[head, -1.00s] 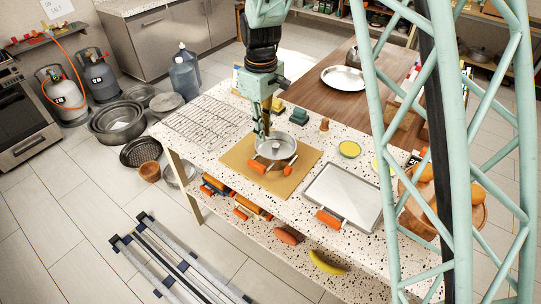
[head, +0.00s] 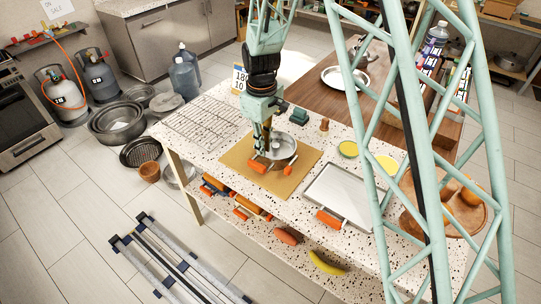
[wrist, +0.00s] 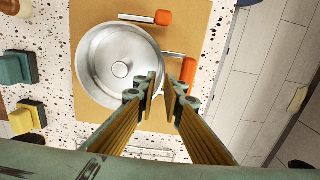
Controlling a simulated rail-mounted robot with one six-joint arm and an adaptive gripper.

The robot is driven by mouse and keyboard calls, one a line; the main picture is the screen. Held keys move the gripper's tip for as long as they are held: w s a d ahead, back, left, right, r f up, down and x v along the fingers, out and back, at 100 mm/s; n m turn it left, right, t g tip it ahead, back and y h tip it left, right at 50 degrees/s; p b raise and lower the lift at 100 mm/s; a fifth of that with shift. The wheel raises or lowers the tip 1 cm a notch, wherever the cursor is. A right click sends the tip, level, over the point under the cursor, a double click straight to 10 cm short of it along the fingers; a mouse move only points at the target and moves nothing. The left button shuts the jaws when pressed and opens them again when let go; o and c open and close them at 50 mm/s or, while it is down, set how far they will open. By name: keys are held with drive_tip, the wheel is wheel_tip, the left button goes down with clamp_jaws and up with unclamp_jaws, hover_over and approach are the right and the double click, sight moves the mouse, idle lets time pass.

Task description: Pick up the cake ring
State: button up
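The cake ring (head: 284,146) is a round silver metal mould with a small raised centre. It rests on a tan board (head: 238,162) on the speckled table. The wrist view shows the cake ring (wrist: 105,62) from above, with its right rim by the fingertips. My gripper (head: 263,153) is low over the ring's left side in the head view. In the wrist view my gripper (wrist: 160,88) has its two fingers slightly apart at the rim. Whether the rim lies between the fingers, or touches them, I cannot tell.
A wire rack (head: 200,118), a rectangular tray (head: 345,192) and a green block (head: 299,116) stand around the board. Yellow discs (head: 387,163) lie farther right.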

drive_tip(key=shift+s+f, duration=0.15)
drive_tip(key=shift+f, duration=2.45)
clamp_jaws()
drive_tip(key=shift+r, duration=0.15)
